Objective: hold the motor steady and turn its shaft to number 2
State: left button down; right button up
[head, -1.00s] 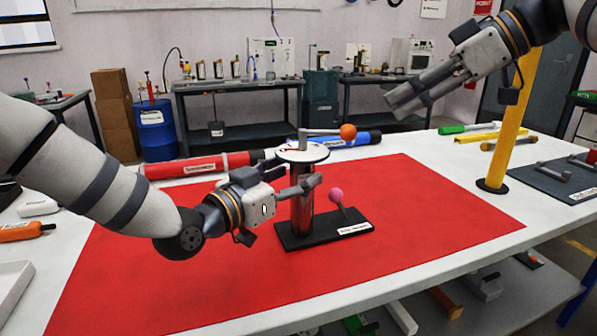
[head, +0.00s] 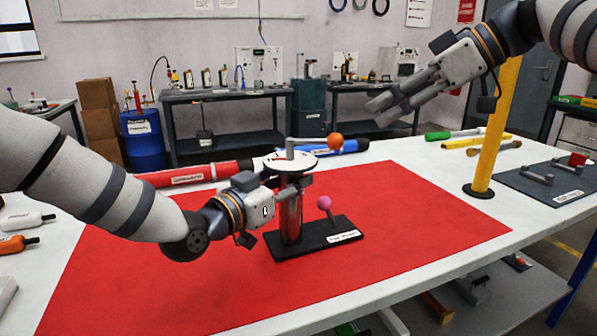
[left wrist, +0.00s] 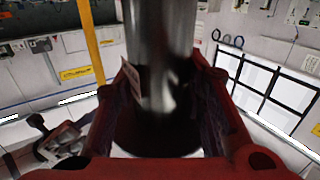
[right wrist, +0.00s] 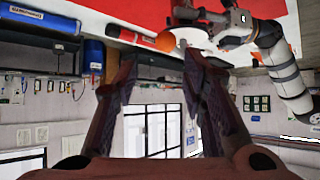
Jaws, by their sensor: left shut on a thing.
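The motor is an upright metal cylinder (head: 291,218) on a black base (head: 335,236). A white dial (head: 283,163) tops it; its numbers are too small to read. A grey shaft with a crank arm rises above the dial, ending in an orange ball (head: 334,141) at the right. My left gripper (head: 290,187) is shut on the cylinder below the dial; the left wrist view shows the cylinder (left wrist: 160,60) between its fingers. My right gripper (head: 374,108) is open and empty, up and right of the orange ball, which also shows in the right wrist view (right wrist: 166,41).
A lever with a pink ball (head: 324,203) stands on the base. The motor is on a red mat (head: 400,220). Red (head: 190,177) and blue (head: 350,146) tubes lie behind it. A yellow post (head: 492,140) stands at the right. The mat's front is clear.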

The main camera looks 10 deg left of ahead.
aim_at(336, 146)
jog(key=w+a+m+t+h, duration=0.2)
jog(key=w+a+m+t, duration=0.2)
jog(key=w+m+t, duration=0.7)
jog(key=s+a+r+m+t+h, duration=0.1)
jog(key=s+a+r+m+t, duration=0.15)
jog(key=s+m, duration=0.6)
jog(key=s+d+f+m+h, duration=0.1)
jog(key=s+f+m, duration=1)
jog(key=m, duration=0.5)
jog(key=x, duration=0.7)
jog(key=r+x, duration=0.1)
jog(key=x, duration=0.3)
jog(key=shift+w+d+r, duration=0.1)
jog(key=shift+d, duration=0.05)
grip_shut()
